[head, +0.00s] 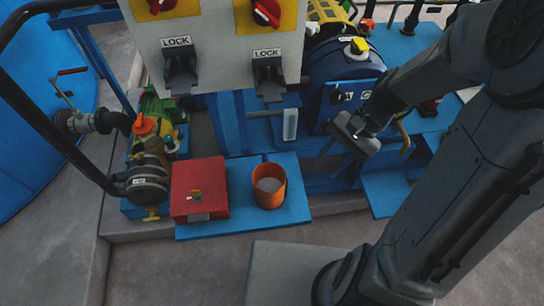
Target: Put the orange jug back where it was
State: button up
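The orange jug (268,186) stands upright on a blue shelf (290,210), just right of a red box. Its top is open and greyish contents show inside. My gripper (334,163) is up and to the right of the jug, in front of the blue machine, and clear of the jug. Its fingers look spread apart with nothing between them, though they are small and dark here.
The red box (198,188) sits close on the jug's left. A grey panel (220,45) with two LOCK hasps hangs above. The blue machine (343,80) stands behind my gripper. A pump with a valve (148,180) is at left.

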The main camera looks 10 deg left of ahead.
aim_at(265, 164)
jog(key=w+a+f+m+t+y+b, duration=0.1)
jog(key=w+f+m+y+b, duration=0.45)
jog(key=f, duration=0.25)
jog(key=w+a+f+m+t+y+b, duration=0.2)
jog(key=w+f+m+y+b, duration=0.25)
jog(key=f+y+b, duration=0.35)
jog(key=shift+h, duration=0.65)
jog(key=a, duration=0.2)
jog(key=s+a, duration=0.1)
jog(key=a, duration=0.5)
jog(key=shift+s+a+f+b, duration=0.1)
jog(key=shift+s+f+b, duration=0.15)
jog(key=shift+f+b, duration=0.1)
jog(key=shift+g, duration=0.3)
jog(key=a, duration=0.1)
jog(key=a+b, duration=0.1)
jog(key=a, duration=0.1)
jog(key=a+b, duration=0.1)
jog(key=shift+s+a, duration=0.15)
jog(key=shift+s, duration=0.2)
jog(key=shift+a+r, duration=0.1)
jog(key=shift+a, duration=0.35)
grip_shut()
